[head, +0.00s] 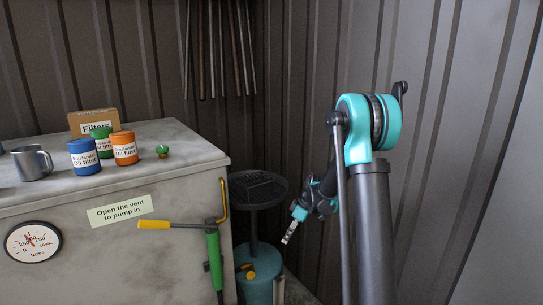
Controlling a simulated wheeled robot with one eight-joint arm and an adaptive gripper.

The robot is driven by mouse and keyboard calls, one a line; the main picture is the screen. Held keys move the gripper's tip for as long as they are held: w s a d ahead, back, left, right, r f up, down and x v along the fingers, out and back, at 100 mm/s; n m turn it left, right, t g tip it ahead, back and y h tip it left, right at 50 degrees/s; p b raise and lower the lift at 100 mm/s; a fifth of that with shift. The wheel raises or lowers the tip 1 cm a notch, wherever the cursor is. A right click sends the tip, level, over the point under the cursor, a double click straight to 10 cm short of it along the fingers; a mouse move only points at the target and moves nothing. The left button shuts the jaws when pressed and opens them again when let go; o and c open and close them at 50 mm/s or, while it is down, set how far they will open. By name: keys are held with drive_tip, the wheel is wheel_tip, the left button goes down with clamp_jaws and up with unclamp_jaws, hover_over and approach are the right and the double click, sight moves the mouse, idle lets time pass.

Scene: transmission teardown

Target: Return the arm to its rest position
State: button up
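My arm (371,225) stands on the right of the head view, with its teal elbow joint at the top and the far part reaching down behind it. My gripper (289,234) hangs at the end, pointing down and to the left, to the right of a black drain pan. It looks small and is seen edge-on, so I cannot tell whether its fingers are apart. No object shows at its tip. The arm's lower part is cut off by the picture's bottom edge.
On top are a metal mug (32,163), blue (84,157), green and orange cans, and a box. The drain pan (257,190) stands beside it. Ribbed walls stand behind.

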drive_tip(key=s+d+r+m+t+h, duration=0.1)
drive_tip(key=s+d+m, duration=0.3)
drive_tip(key=s, duration=0.6)
drive_tip(key=s+d+r+m+t+h, duration=0.1)
drive_tip(key=s+d+m, duration=0.3)
drive_tip(key=s, duration=0.6)
drive_tip(key=s+d+r+m+t+h, duration=0.1)
drive_tip(key=s+d+m, duration=0.3)
drive_tip(key=s, duration=0.6)
drive_tip(key=shift+r+m+t+h, duration=0.3)
drive_tip(key=shift+r+m+h, duration=0.3)
drive_tip(key=shift+m+h, duration=0.15)
drive_tip(key=shift+w, duration=0.1)
